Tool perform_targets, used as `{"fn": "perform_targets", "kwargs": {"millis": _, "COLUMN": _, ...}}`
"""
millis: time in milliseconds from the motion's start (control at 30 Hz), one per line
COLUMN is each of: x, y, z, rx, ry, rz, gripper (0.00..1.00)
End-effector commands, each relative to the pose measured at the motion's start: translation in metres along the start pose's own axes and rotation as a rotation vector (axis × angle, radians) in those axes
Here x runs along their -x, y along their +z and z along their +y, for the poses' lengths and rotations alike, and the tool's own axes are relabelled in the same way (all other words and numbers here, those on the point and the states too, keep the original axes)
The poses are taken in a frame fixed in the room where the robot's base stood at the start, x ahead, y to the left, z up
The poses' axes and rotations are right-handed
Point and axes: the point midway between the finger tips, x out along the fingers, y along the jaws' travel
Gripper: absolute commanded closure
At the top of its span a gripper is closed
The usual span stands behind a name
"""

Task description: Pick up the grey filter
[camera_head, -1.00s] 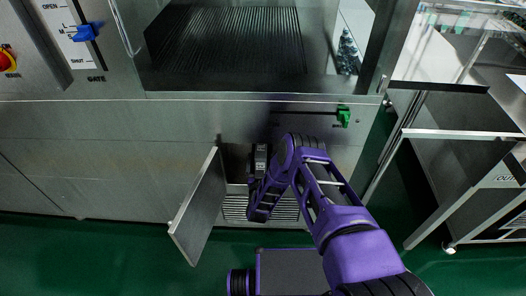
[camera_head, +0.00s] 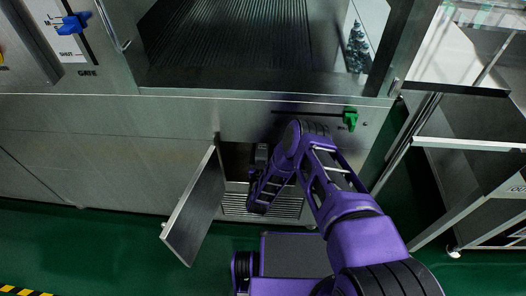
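A grey slatted piece (camera_head: 235,204), which looks like the grey filter, lies at the bottom of a low opening in the washer's front panel. The dark end of my arm, with my gripper (camera_head: 262,156), is at the opening, above the slats. Its fingers are hidden, so I cannot tell whether they are open or touch anything.
A metal door (camera_head: 195,207) hangs open on the left of the opening. A green handle (camera_head: 350,119) sits on the panel at upper right. A steel rack (camera_head: 470,150) stands at the right. Green floor (camera_head: 110,245) is clear at lower left.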

Motion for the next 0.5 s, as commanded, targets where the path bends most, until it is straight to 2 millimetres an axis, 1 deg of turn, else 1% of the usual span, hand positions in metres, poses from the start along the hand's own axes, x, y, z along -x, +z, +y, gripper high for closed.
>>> {"fn": "perform_targets", "kwargs": {"millis": 33, "x": -0.0001, "y": 0.0000, "z": 0.0001, "rx": 0.000, "ry": 0.000, "rz": 0.000, "gripper": 0.39}}
{"fn": "perform_targets", "kwargs": {"millis": 167, "x": -0.0002, "y": 0.0000, "z": 0.0002, "rx": 0.000, "ry": 0.000, "rz": 0.000, "gripper": 0.63}}
{"fn": "perform_targets", "kwargs": {"millis": 200, "x": -0.0002, "y": 0.0000, "z": 0.0002, "rx": 0.000, "ry": 0.000, "rz": 0.000, "gripper": 0.70}}
{"fn": "perform_targets", "kwargs": {"millis": 267, "x": -0.0002, "y": 0.0000, "z": 0.0002, "rx": 0.000, "ry": 0.000, "rz": 0.000, "gripper": 0.81}}
{"fn": "perform_targets", "kwargs": {"millis": 300, "x": -0.0003, "y": -0.0001, "z": 0.0002, "rx": 0.000, "ry": 0.000, "rz": 0.000, "gripper": 0.88}}
{"fn": "perform_targets", "kwargs": {"millis": 367, "x": -0.0003, "y": -0.0001, "z": 0.0002, "rx": 0.000, "ry": 0.000, "rz": 0.000, "gripper": 0.99}}
{"fn": "perform_targets", "kwargs": {"millis": 500, "x": -0.0007, "y": -0.0007, "z": 0.0002, "rx": 0.000, "ry": 0.000, "rz": 0.002, "gripper": 1.00}}
